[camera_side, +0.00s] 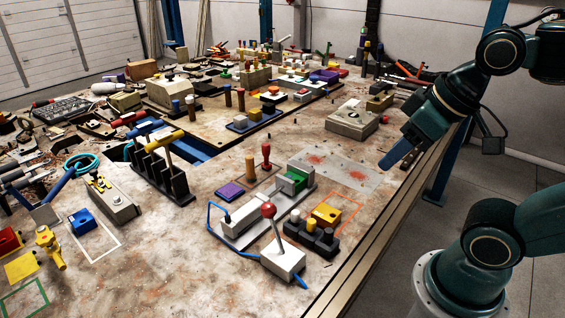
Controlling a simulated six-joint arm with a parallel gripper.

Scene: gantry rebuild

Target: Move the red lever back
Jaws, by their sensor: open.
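The red lever (269,211) is a thin metal rod with a red ball knob. It rises from a pale box (284,262) near the front edge of the table and leans to the left at its top. My gripper (388,165) has blue fingers and is up and to the right of the lever, near the table's right edge. It is well apart from the lever and holds nothing that I can see. The gap between its fingers is hard to make out from this side.
A black block with a yellow piece (326,214) stands right of the lever. A grey rail with a green block (293,181) lies behind it. A red-topped peg (266,156) stands farther back. A blue cable (222,232) curves at the lever's left. A scuffed grey plate (335,170) is clear.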

